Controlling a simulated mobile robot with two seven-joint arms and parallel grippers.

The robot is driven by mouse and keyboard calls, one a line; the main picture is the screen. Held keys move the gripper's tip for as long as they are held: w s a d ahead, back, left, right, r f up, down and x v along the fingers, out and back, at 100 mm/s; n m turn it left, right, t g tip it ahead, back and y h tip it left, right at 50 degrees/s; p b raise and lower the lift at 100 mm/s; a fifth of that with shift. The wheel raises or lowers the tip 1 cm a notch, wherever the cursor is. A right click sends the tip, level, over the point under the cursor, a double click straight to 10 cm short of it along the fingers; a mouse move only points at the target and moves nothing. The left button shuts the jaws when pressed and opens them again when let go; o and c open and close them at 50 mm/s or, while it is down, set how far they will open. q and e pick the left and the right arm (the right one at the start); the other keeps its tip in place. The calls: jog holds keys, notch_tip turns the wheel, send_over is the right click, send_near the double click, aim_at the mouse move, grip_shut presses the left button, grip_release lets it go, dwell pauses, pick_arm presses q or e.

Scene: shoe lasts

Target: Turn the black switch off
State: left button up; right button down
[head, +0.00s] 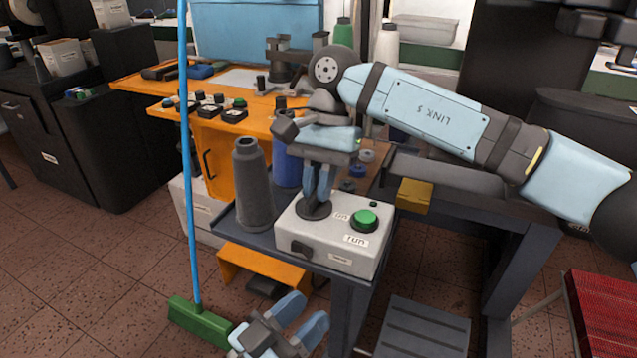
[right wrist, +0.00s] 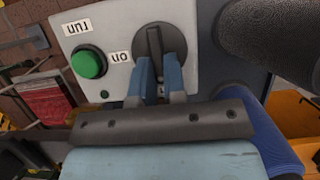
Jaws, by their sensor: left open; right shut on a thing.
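The black switch (head: 313,209) is a round dial with a raised grip on top of a light grey control box (head: 345,262). An "on" label sits beside it. In the right wrist view, the switch (right wrist: 152,40) lies between and just beyond my blue fingertips. My right gripper (head: 320,190) points down from above and is shut on the switch's grip, which the fingers partly hide in the head view. My right gripper also shows in the right wrist view (right wrist: 160,75). My left gripper (head: 305,314) is open and empty, low in front of the table.
A green button (head: 364,220) labelled "run" is close beside the switch. A dark grey thread cone (head: 252,185) and a blue cone (head: 287,163) stand close behind the box. A green broom (head: 200,322) with a blue handle stands to the left.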

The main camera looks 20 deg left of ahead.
jog(key=c, duration=1.2)
grip_release()
jog(key=p+v, duration=0.1)
jog(key=v, duration=0.3)
jog(key=shift+r, duration=0.25)
pick_arm(q)
notch_tip(320, 180, down, 6)
jog(key=a+g+y+p, duration=0.2)
jog(key=g, duration=0.1)
pick_arm(e)
jog(key=shift+v, duration=4.7)
pick_arm(q)
jog(key=shift+w, duration=0.15)
